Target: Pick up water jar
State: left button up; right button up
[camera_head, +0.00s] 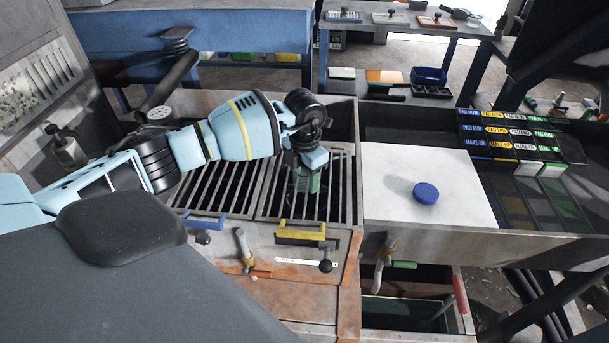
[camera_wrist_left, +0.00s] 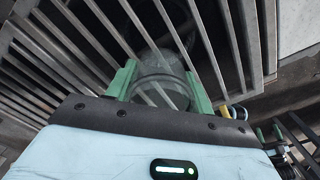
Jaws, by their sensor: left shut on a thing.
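The water jar (camera_wrist_left: 160,82) is a clear, see-through round vessel in the left wrist view, with the grate bars showing through it. My left gripper (camera_wrist_left: 158,90) has green fingers, one on each side of the jar, and is shut on it. In the head view my left gripper (camera_head: 308,182) points down over the right section of the slatted grate (camera_head: 262,190). The jar is hard to make out there between the fingers. I cannot tell whether its base touches the bars.
Right of the grate, a white panel (camera_head: 385,175) carries a round blue lid (camera_head: 425,193). Several labelled boxes (camera_head: 510,135) stand further right. A yellow handle (camera_head: 301,230) and a blue handle (camera_head: 203,222) sit along the grate's front edge.

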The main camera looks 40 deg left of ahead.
pick_arm(q)
jog(key=shift+r, duration=0.9)
jog(key=shift+s+d+r, duration=0.1)
jog(key=shift+s+r, duration=0.05)
jog(key=shift+r, duration=0.3)
jog(key=shift+s+d+r, duration=0.1)
jog(key=shift+s+r, duration=0.05)
jog(key=shift+r, duration=0.3)
jog(key=s+d, duration=0.3)
jog(key=s, duration=0.1)
jog(key=s+d+r, duration=0.1)
jog(key=s+d, duration=0.2)
jog(key=s, duration=0.1)
jog(key=s+d, duration=0.3)
jog(key=s, duration=0.1)
jog(key=shift+d+r, duration=0.15)
jog(key=shift+r, duration=0.05)
